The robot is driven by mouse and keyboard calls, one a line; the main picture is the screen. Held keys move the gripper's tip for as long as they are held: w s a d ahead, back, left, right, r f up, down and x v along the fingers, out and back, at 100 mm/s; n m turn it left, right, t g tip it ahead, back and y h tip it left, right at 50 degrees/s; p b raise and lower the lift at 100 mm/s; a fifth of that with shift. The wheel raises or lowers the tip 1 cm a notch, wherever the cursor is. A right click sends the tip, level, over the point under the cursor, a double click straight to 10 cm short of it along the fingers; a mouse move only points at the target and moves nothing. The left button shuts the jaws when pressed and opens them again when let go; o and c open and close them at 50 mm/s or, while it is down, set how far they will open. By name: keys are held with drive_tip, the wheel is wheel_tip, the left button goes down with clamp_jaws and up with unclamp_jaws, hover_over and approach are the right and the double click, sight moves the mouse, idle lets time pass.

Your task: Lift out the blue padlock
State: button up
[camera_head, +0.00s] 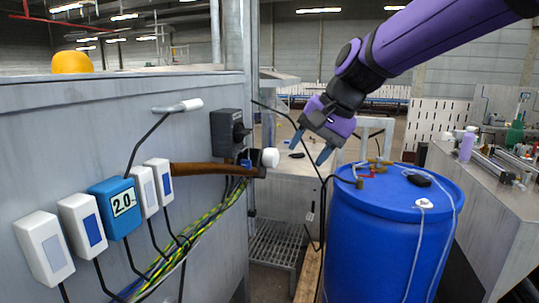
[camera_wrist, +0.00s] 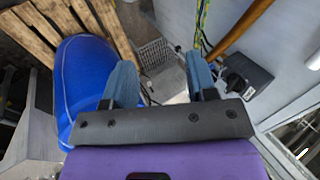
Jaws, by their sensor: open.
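A small blue piece (camera_head: 246,163), likely the blue padlock, shows in the head view beside the black switch box (camera_head: 227,130), partly covered by a hammer (camera_head: 205,169). I cannot make out its shackle or what holds it. My gripper (camera_head: 310,149) is open and empty, to the right of the hammer's pale head and apart from it, tilted downward. In the wrist view, my open gripper (camera_wrist: 160,72) has two blue-grey fingers with nothing between them. The switch box (camera_wrist: 246,76) and the hammer's handle (camera_wrist: 243,27) show on the right there; I cannot pick out the padlock.
A blue barrel (camera_head: 385,235) with small items on its lid stands right of my gripper. Several white boxes and a blue box (camera_head: 117,207) with cables line the grey panel (camera_head: 60,125).

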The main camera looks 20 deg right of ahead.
drive_tip(key=w+f+m+y, duration=0.15)
drive_tip(key=w+m, duration=0.25)
drive_tip(key=w, duration=0.7)
drive_tip(key=m+t+y, duration=0.4)
drive_tip(key=m+y, duration=0.2)
drive_tip(key=m, duration=0.8)
approach(246, 160)
drive_tip(key=x, duration=1)
drive_tip(key=shift+w, duration=0.1)
drive_tip(key=shift+r, duration=0.1)
clamp_jaws()
